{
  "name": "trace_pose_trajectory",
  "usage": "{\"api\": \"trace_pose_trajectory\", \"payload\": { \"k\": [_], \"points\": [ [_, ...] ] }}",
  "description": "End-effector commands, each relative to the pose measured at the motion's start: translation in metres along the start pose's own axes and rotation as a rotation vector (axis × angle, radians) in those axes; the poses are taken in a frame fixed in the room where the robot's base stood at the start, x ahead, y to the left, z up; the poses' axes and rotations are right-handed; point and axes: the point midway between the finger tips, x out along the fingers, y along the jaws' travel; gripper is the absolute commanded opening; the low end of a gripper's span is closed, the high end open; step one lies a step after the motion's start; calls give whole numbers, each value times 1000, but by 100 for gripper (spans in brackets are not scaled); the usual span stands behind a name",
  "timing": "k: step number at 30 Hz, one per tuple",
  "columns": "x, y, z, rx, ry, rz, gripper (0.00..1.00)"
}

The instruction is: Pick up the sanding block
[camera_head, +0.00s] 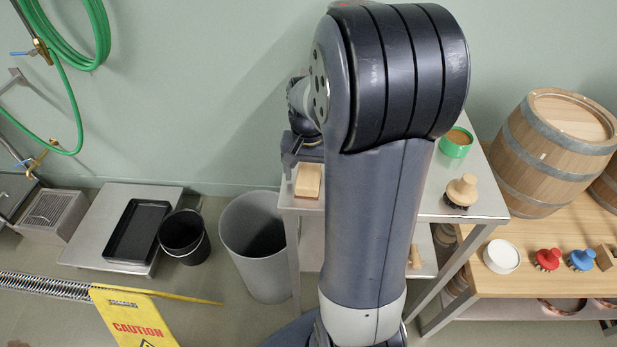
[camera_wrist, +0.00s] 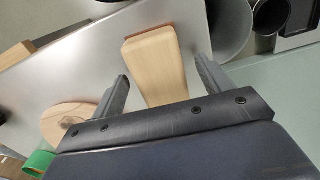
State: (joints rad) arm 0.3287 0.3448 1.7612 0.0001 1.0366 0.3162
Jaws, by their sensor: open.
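The sanding block, a pale wooden block (camera_head: 308,181), lies near the left end of the steel table (camera_head: 430,205). In the wrist view the block (camera_wrist: 155,62) lies between and partly beyond my two fingers, with a gap on each side. My gripper (camera_wrist: 161,72) is open and empty, its fingers either side of the block's near part. Its height above the block is hard to tell. In the head view my gripper (camera_head: 291,158) is just above and left of the block, and my arm covers the middle of the table.
A green tub (camera_head: 456,143) and a wood-topped brush (camera_head: 461,191) stand on the table's right part. A grey bin (camera_head: 256,240) stands left of the table.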

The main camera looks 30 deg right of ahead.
Motion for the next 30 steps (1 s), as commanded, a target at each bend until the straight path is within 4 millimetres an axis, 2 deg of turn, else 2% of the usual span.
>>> {"api": "trace_pose_trajectory", "payload": {
  "k": [3, 10, 27, 30],
  "points": [
    [9, 0, 0, 0, 0, 0, 75],
    [10, 0, 0, 0, 1, 0, 74],
    [9, 0, 0, 0, 1, 0, 27],
    [9, 0, 0, 0, 2, 0, 26]
  ]
}}
